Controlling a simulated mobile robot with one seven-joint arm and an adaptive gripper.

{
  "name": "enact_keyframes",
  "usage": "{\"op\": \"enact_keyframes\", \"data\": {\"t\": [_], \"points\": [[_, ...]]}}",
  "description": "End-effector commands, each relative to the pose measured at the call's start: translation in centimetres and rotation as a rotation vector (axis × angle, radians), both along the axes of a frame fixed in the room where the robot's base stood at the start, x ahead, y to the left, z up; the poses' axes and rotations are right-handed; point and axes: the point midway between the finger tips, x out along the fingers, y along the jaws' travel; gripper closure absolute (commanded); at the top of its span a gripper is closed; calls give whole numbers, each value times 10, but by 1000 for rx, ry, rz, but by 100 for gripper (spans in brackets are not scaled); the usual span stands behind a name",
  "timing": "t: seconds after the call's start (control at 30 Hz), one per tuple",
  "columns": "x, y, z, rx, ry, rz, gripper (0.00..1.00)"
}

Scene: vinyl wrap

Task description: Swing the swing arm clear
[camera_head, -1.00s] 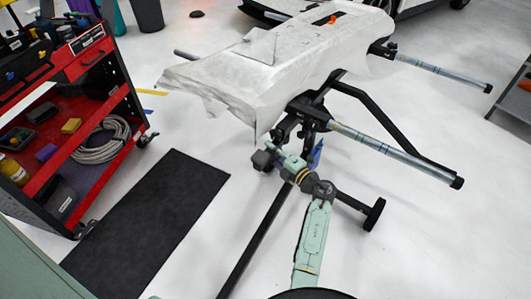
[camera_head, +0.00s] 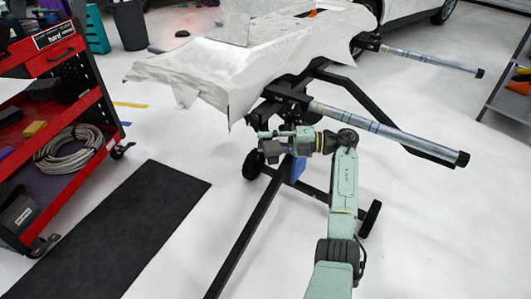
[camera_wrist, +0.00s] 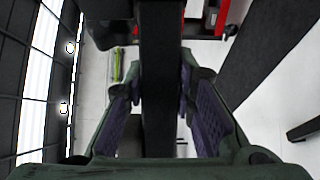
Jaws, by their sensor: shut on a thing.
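A black wheeled stand (camera_head: 248,234) carries a long panel covered in crumpled white wrap (camera_head: 215,62). Two silver tubes with coloured bands and black ends reach out to the right, a near one (camera_head: 385,130) and a far one (camera_head: 430,61). I cannot tell for sure which part is the swing arm. My gripper (camera_head: 266,147) is below the panel's near edge, beside the stand's head. In the wrist view a dark bar (camera_wrist: 158,85) stands between my gripper's purple-padded fingers (camera_wrist: 160,115), which are shut on it. The bar's contact with the pads is partly hidden.
A red tool cart (camera_head: 85,150) with a coiled hose stands at left. A black mat (camera_head: 120,225) lies on the floor beside it. A grey shelf (camera_head: 508,75) is at far right and a white car (camera_head: 410,10) behind. Pale floor is clear at right.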

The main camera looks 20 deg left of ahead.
Motion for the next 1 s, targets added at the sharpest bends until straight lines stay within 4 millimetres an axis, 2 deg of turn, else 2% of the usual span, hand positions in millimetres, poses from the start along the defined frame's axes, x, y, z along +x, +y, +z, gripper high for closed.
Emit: {"op": "enact_keyframes", "data": {"t": [0.03,0.73,0.77,1.0], "points": [[1,-1,-6,-2,-1,14,100],[1,-1,0,0,1,69,100],[1,-1,0,0,1,69,75],[1,0,0,0,1,70,59]]}}
